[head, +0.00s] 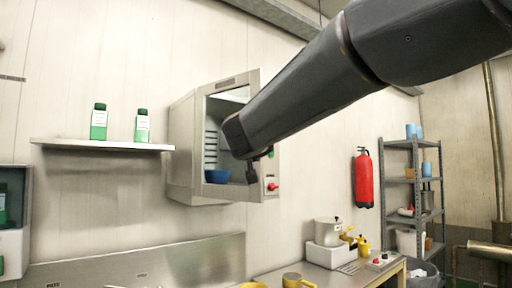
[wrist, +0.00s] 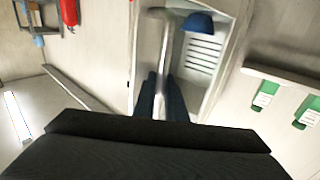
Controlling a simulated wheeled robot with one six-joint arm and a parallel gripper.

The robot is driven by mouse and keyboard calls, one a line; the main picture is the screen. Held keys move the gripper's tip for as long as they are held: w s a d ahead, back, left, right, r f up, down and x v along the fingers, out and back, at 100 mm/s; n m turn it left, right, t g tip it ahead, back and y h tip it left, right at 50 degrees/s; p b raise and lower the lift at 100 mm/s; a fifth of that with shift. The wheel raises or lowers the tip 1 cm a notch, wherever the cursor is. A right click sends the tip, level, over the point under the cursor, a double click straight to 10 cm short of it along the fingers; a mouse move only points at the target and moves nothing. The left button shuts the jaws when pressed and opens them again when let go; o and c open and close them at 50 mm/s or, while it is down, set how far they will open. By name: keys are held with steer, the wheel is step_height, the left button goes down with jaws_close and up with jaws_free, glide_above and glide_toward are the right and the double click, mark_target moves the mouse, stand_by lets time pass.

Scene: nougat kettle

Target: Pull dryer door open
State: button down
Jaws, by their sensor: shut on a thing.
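The dryer (head: 183,150) is a pale grey cabinet on the wall in the middle of the head view. In the head view my arm hides the handle and much of the door, so I cannot tell how far the door stands open.
A red-knobbed panel (head: 271,186) is at the dryer's lower right. A wall shelf (head: 100,145) with two green bottles is to the left. A fire extinguisher (head: 363,180) and a metal rack (head: 412,180) are to the right. A counter with a pot (head: 327,232) stands below.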

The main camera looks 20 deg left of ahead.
steer(key=s+a+h, duration=0.1)
steer(key=s+a+m+h+p, duration=0.1)
steer(key=s, duration=0.1)
steer(key=shift+s+f, duration=0.1)
steer(key=shift+s, duration=0.05)
stand_by(0.4)
steer(key=shift+f, duration=0.2)
steer(key=c, duration=2.1)
jaws_free()
steer(key=shift+d, duration=0.1)
steer(key=shift+r, duration=0.1)
steer(key=b+v, duration=0.2)
steer(key=v, duration=0.5)
steer(key=shift+s, duration=0.4)
